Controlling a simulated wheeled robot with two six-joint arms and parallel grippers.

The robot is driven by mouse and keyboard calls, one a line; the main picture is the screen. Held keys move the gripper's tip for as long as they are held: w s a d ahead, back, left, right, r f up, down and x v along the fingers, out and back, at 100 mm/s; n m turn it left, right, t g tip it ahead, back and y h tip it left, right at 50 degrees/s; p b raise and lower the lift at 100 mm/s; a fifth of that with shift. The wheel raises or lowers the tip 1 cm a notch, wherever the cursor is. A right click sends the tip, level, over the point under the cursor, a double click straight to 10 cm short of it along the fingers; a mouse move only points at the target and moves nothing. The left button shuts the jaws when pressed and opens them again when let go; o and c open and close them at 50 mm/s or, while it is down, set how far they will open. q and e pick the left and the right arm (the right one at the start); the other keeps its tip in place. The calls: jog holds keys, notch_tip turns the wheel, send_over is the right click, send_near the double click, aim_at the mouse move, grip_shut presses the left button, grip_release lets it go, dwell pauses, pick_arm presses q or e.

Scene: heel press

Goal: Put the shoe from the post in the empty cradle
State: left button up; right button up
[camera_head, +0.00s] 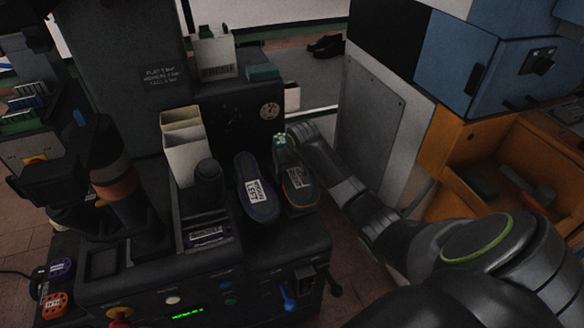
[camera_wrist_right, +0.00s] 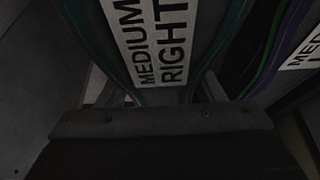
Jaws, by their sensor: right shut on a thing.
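The shoe labelled MEDIUM RIGHT (camera_head: 296,181), dark with a teal and orange edge, is beside another shoe on the black machine. My right gripper (camera_head: 284,142) is shut on its far end. In the right wrist view the label side of the shoe (camera_wrist_right: 158,45) fills the top middle, close to the gripper. The other shoe, labelled LEFT (camera_head: 258,194) and purple-edged, lies just to its left and shows at the right wrist view's right edge (camera_wrist_right: 290,50). A round-topped black post (camera_head: 208,172) stands bare further left. The surface under the held shoe is hidden, so contact cannot be told.
White upright bins (camera_head: 184,150) stand behind the post. A dark column with an orange band (camera_head: 115,182) stands at the left. The front panel has a blue lever (camera_head: 289,299) and buttons. A grey cabinet (camera_head: 375,125) and orange bin (camera_head: 500,165) are at right.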

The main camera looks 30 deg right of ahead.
jog(key=shift+f, duration=0.45)
dwell(0.4)
jog(key=o, duration=1.4)
jog(key=shift+o, duration=0.8)
jog(key=shift+f, duration=0.1)
jog(key=shift+s+f, duration=0.1)
pick_arm(q)
jog(key=shift+s+d+r+p, duration=0.1)
jog(key=shift+s+r+p, duration=0.3)
jog(key=shift+p, duration=0.4)
jog(key=shift+s+r+p, duration=0.15)
jog(key=shift+r+p, duration=0.35)
jog(key=shift+p, duration=0.25)
pick_arm(e)
jog(key=v, duration=1.7)
jog(key=shift+r, duration=0.3)
pick_arm(q)
jog(key=shift+s, duration=0.2)
